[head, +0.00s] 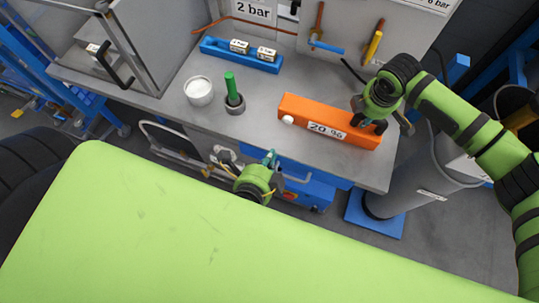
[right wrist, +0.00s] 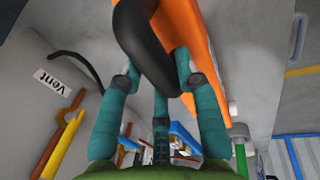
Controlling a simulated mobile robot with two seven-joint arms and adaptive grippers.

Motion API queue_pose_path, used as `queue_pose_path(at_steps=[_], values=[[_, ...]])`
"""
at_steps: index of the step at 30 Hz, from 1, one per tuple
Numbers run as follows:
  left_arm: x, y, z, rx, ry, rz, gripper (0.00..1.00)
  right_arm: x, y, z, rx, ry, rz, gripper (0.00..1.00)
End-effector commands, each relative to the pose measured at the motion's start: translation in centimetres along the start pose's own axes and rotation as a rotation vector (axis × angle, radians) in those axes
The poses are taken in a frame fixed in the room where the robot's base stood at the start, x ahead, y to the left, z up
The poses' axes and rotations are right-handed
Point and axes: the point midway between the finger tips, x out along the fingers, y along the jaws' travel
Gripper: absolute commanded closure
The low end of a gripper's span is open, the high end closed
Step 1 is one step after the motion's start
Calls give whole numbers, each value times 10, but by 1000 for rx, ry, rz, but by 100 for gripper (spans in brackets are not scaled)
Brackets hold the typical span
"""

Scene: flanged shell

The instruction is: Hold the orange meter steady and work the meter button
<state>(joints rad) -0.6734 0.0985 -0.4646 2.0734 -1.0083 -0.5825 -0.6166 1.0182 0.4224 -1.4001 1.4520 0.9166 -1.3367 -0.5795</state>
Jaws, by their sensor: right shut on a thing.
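The orange meter (head: 310,112) lies on the grey bench top at the right, its label reading 20.9 %. The white round meter button (head: 288,120) sticks out at its left end. My right gripper (head: 370,116) is at the meter's right end. In the right wrist view its teal fingers (right wrist: 158,82) are shut around a black curved handle (right wrist: 147,50) beside the orange meter body (right wrist: 200,50). My left gripper (head: 262,165) is in front of the bench's front edge, below and left of the button, apart from the meter. Its fingers look spread and empty, partly hidden by its wrist.
Pipes and valves (head: 373,48) are on the back panel. Bench top between the cup and meter is clear.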

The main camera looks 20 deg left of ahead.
Motion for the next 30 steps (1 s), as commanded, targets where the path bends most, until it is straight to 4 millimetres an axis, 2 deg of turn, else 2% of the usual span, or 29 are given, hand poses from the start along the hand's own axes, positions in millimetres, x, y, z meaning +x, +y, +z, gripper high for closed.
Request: queue_pose_path(at_steps=[14,15,17,26,30], values=[[1,0,0,0,0,0,100,2,-1,2,-2,-6,-3,100],[1,0,0,0,0,0,100,2,-1,2,-2,-6,-3,62],[1,0,0,0,0,0,100,2,-1,2,-1,-6,-2,39],[1,0,0,0,0,0,100,0,0,1,0,-3,1,39],[0,0,0,0,0,0,100,-7,1,1,0,-1,2,39]])
